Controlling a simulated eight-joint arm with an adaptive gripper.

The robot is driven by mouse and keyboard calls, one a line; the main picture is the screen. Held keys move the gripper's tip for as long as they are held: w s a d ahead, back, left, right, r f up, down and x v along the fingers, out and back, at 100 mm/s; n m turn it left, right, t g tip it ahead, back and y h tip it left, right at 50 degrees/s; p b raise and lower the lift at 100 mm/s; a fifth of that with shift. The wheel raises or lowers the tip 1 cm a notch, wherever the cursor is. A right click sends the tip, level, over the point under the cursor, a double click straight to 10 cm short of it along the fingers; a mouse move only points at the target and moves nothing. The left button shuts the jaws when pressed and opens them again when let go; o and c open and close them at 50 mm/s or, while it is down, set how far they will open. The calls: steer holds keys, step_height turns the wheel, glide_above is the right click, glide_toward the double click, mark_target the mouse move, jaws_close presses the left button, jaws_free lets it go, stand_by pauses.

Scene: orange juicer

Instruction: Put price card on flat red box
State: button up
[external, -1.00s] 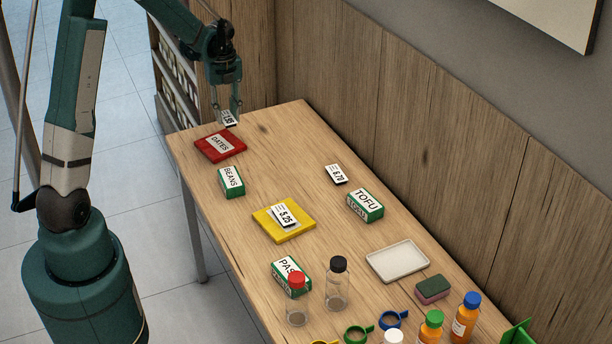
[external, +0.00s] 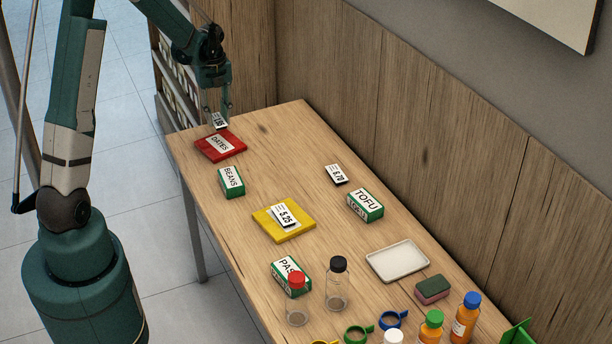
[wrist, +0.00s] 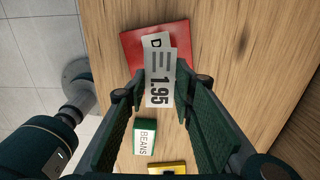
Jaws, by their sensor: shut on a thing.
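My gripper (external: 218,112) is shut on a white price card (external: 219,120) at the far left end of the table. In the wrist view the card (wrist: 160,83) reads 1.95 and sits between the fingers (wrist: 160,92). The flat red box (external: 232,149), labelled DATES, lies on the table just below the card in the external view. In the wrist view the card covers part of the red box (wrist: 132,44) and its label. The card appears to be over the box's far edge; I cannot tell whether they touch.
A green BEANS box (external: 232,182) stands close to the red box. A yellow flat box (external: 296,229) bears a 5.25 card (external: 284,216). A 6.70 card (external: 336,174) and a TOFU box (external: 365,205) lie to the right. Bottles and a white tray (external: 398,261) are farther off.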

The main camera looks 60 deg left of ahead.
mark_target(218, 120)
steer(key=shift+f, duration=2.05)
steer(key=shift+f+b, duration=0.1)
steer(key=shift+b, duration=0.2)
steer(key=shift+f+b, duration=0.3)
steer(key=shift+f, duration=1.45)
steer(key=shift+f, duration=0.25)
steer(key=o, duration=0.8)
steer(key=shift+r, duration=0.1)
steer(key=shift+r, duration=0.1)
step_height(218, 120, up, 12)
steer(key=shift+r+p, duration=0.1)
steer(key=shift+p, duration=0.85)
